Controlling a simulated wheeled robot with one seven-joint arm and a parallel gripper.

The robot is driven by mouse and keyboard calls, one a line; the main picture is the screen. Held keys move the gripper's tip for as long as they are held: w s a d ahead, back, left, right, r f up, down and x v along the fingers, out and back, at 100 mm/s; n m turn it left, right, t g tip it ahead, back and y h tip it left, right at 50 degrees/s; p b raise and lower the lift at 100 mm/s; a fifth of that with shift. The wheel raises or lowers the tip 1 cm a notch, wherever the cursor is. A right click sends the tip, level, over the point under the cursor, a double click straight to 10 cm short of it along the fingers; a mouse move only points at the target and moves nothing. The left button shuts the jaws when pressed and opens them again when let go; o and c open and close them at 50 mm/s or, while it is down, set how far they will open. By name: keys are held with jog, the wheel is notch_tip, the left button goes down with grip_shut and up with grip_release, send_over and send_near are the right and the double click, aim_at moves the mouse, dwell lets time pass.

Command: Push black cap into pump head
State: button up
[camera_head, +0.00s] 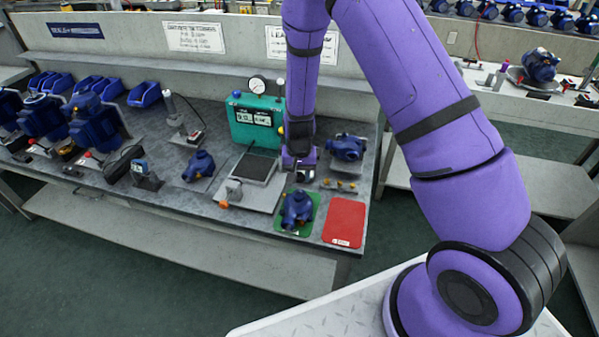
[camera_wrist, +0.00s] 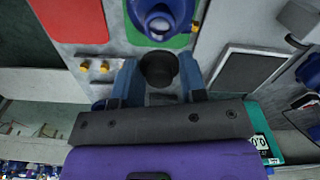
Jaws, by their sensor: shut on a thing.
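My gripper (camera_wrist: 159,84) is shut on the black cap (camera_wrist: 159,68), a dark round piece held between the two blue-grey fingers in the wrist view. In the head view my gripper (camera_head: 304,174) hangs over the bench, just behind the green mat. The blue pump head (camera_head: 297,209) stands on the green mat (camera_head: 317,202). In the wrist view the pump head (camera_wrist: 160,20) lies just beyond the cap, with a pale round opening facing the camera. The cap appears apart from it, though the exact gap is hard to tell.
A red mat (camera_head: 345,221) lies right of the green one. A teal gauge box (camera_head: 256,122) and a grey plate fixture (camera_head: 252,180) stand to the left. Another blue pump (camera_head: 346,148) sits close on the right. Brass fittings (camera_head: 340,185) lie nearby.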

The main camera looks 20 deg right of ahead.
aim_at(299, 193)
jog(key=shift+f, duration=2.85)
jog(key=shift+f, duration=0.4)
jog(key=shift+r, duration=0.2)
dwell(0.5)
jog(key=o, duration=0.6)
jog(key=shift+o, duration=0.5)
jog(key=o, duration=0.5)
jog(key=shift+c, duration=0.2)
jog(key=shift+r, duration=3.05)
